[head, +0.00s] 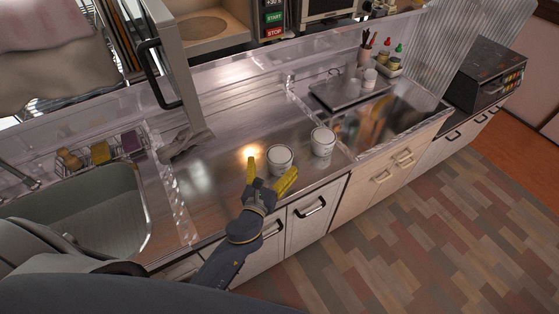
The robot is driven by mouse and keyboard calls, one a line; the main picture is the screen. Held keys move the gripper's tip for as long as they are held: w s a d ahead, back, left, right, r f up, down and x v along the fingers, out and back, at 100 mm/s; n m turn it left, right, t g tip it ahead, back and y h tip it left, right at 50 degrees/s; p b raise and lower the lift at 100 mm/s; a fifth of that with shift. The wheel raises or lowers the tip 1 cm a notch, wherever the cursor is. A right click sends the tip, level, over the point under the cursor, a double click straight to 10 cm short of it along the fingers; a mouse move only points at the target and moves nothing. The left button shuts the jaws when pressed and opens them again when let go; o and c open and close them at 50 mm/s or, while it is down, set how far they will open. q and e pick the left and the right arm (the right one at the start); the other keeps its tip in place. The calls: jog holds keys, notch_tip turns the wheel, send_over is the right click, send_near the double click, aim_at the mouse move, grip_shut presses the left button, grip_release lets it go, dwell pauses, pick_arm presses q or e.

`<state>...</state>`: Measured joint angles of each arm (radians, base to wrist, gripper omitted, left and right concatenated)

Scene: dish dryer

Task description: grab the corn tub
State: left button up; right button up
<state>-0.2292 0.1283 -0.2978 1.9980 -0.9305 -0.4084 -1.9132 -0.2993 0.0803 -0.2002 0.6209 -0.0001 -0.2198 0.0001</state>
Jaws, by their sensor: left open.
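Two white tubs stand upright on the steel counter (225,185), near its front edge. The nearer tub (280,158) is on the left and the other tub (322,142) is just to its right. No label is readable, so I cannot tell which is the corn tub. My left gripper (271,172) has yellow fingers and is open at the front of the nearer tub. One finger is on the tub's left, the other at its front right. I cannot tell whether they touch it. My right gripper is not in view.
A sink (95,215) is at the left, with a rack of sponges behind it. A crumpled grey cloth-like item (187,143) lies left of the tubs. A tray (350,91) and bottles stand at the back right. The counter behind the tubs is clear.

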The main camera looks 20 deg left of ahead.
aim_at(280, 153)
pick_arm(q)
jog(key=shift+w+d+r, duration=0.1)
jog(key=shift+w+d, duration=0.1)
jog(key=shift+w, duration=0.85)
jog(key=shift+w+d, duration=0.15)
jog(key=shift+w, duration=1.65)
jog(key=shift+c, duration=0.2)
jog(key=c, duration=1.4)
jog(key=shift+o, duration=0.2)
